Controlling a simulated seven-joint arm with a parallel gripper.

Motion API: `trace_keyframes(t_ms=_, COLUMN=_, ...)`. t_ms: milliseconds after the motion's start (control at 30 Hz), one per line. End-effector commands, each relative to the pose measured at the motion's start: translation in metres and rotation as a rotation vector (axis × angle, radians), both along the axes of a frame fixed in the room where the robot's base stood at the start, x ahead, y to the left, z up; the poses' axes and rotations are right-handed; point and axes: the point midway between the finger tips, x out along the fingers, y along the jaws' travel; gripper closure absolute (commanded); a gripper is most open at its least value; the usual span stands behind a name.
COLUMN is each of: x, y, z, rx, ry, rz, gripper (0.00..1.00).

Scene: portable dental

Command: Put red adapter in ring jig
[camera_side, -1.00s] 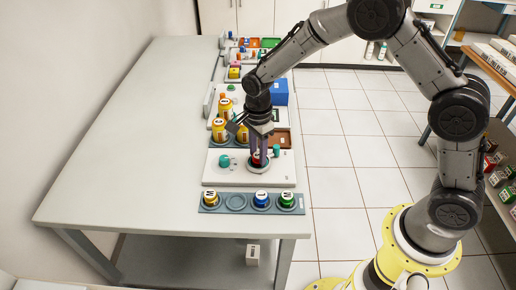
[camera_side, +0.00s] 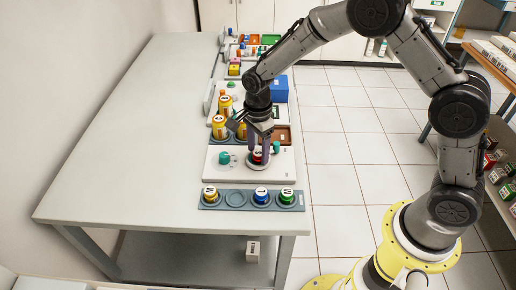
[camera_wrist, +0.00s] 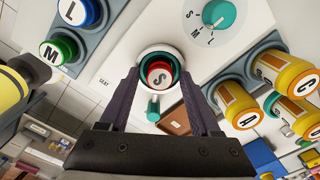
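The red adapter (camera_side: 257,156), marked S, stands inside the round ring jig (camera_wrist: 143,60) on the white panel. In the wrist view the red adapter (camera_wrist: 159,74) shows its top face within the dark ring, with the pale rim around it. How deep it sits is hard to tell. My gripper (camera_side: 259,150) is just above the jig and points down. In the wrist view my gripper (camera_wrist: 161,78) has its two dark fingers spread to either side of the adapter, with visible gaps, so it looks open and empty.
A teal dial (camera_wrist: 219,14) with S, M, L marks and a teal lever (camera_side: 276,147) flank the jig. The grey rack (camera_side: 222,207) in front holds yellow, blue and green adapters and one empty slot. Yellow-orange jars (camera_side: 219,128) stand behind. The table's left side is clear.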

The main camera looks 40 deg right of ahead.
Motion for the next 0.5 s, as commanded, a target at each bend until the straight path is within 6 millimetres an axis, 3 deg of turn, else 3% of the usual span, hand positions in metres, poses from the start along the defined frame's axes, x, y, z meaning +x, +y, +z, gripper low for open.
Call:
trace_keyframes(t_ms=333, x=0.000, y=0.000, z=0.000, rx=0.000, ry=0.001, rz=0.000, gripper=0.25)
trace_keyframes(t_ms=500, x=0.001, y=0.000, z=0.014, rx=0.001, ry=-0.003, rz=0.000, gripper=0.25)
